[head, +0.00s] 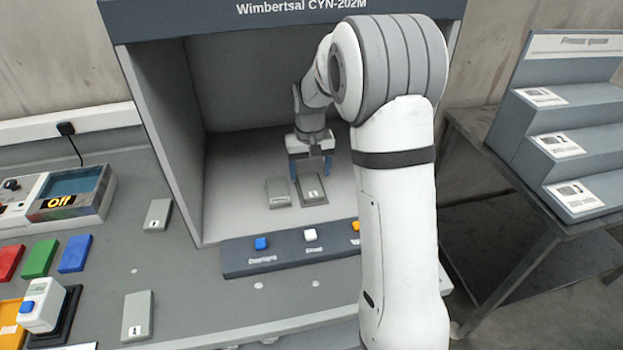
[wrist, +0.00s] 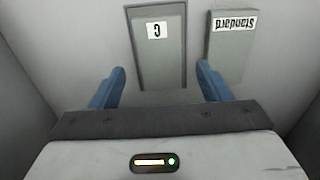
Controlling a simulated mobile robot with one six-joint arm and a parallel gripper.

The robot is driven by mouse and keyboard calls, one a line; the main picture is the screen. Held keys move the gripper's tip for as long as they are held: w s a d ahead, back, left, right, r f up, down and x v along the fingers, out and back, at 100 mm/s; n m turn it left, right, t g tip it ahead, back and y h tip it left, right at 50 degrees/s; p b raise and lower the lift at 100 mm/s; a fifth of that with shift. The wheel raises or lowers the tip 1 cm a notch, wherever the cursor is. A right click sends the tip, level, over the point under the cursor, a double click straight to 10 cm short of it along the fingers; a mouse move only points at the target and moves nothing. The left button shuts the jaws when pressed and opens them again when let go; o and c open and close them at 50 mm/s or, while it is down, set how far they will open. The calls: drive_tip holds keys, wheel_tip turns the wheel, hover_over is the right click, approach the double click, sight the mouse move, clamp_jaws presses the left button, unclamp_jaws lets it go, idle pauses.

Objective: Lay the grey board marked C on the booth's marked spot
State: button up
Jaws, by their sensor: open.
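The grey board marked C (wrist: 157,62) lies flat on the booth floor (head: 235,205), with its label up. It also shows in the head view (head: 313,194), right of another board. A narrow darker border shows along its edges; I cannot tell whether this is the marked spot or the board's sides. My gripper (head: 310,172) is inside the booth, pointing down. In the wrist view its blue fingers (wrist: 160,75) are wide apart and empty, with board C just beyond and between their tips, apparently untouched.
A grey board marked Standard (wrist: 230,55) lies beside board C, left of it in the head view (head: 278,195). Board A (head: 137,318) and another board (head: 157,215) lie on the bench outside.

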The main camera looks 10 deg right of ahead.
sight(310, 186)
drive_tip(key=r, duration=0.4)
drive_tip(key=shift+s+r, duration=0.1)
drive_tip(key=shift+s, duration=0.1)
drive_tip(key=s+r+t, duration=0.1)
drive_tip(key=s+r, duration=0.2)
drive_tip(key=s, duration=1)
drive_tip(key=s+r+t, duration=0.1)
drive_tip(key=s+r, duration=0.2)
drive_tip(key=s, duration=1.1)
drive_tip(key=shift+s+d+t, duration=0.25)
drive_tip(key=shift+d+t, duration=0.05)
drive_tip(key=shift+t, duration=0.1)
drive_tip(key=shift+c, duration=0.5)
